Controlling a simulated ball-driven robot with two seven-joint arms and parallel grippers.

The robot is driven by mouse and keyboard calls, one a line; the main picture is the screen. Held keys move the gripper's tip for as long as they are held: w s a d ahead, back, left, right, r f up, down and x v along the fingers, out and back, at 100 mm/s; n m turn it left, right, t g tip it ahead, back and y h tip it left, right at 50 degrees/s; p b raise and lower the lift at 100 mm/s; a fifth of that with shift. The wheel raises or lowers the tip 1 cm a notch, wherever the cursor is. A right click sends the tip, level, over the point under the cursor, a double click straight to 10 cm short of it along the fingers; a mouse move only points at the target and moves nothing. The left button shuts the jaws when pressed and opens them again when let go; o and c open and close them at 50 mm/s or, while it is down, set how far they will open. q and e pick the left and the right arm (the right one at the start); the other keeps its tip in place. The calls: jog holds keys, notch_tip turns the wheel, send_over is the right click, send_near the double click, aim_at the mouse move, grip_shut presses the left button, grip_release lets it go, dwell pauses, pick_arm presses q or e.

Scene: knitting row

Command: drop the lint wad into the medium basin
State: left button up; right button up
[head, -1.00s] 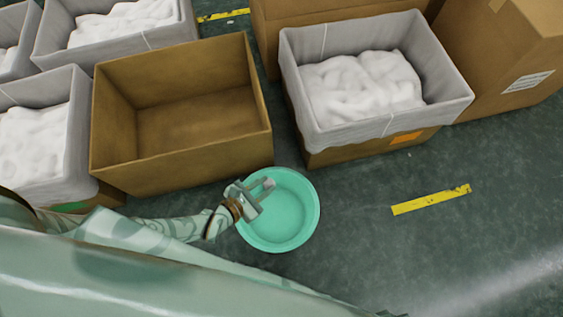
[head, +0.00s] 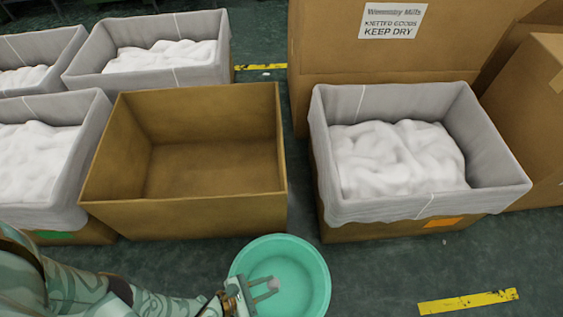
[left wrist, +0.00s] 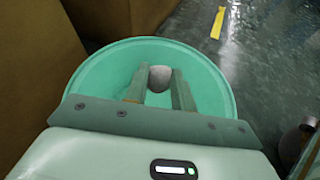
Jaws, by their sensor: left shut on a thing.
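A turquoise round basin (head: 306,266) stands on the floor in front of the empty cardboard box; it also shows in the left wrist view (left wrist: 215,75). My left gripper (head: 268,286) is over the basin's left part. In the left wrist view the left gripper (left wrist: 160,85) is shut on a small pale grey lint wad (left wrist: 160,77) between its fingertips. The lint wad also shows in the head view (head: 274,284). I cannot tell the exact height of the wad above the basin floor. My right gripper is not in view.
An empty cardboard box (head: 190,216) stands behind the basin. A lined box (head: 330,205) with white material stands to its right, and several more lined boxes (head: 75,180) stand at left. A yellow floor strip (head: 468,301) lies at right on open floor.

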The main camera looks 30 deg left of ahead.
pick_arm(q)
jog(key=shift+o, duration=0.2)
jog(key=shift+f, duration=0.2)
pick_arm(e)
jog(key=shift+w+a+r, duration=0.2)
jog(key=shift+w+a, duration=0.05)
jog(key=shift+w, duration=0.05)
pick_arm(q)
jog(key=o, duration=1)
jog(key=shift+s+a, duration=0.1)
jog(key=p+v, duration=0.3)
jog(key=v, duration=1.3)
jog(key=shift+r+p, duration=0.1)
jog(key=shift+p, duration=0.3)
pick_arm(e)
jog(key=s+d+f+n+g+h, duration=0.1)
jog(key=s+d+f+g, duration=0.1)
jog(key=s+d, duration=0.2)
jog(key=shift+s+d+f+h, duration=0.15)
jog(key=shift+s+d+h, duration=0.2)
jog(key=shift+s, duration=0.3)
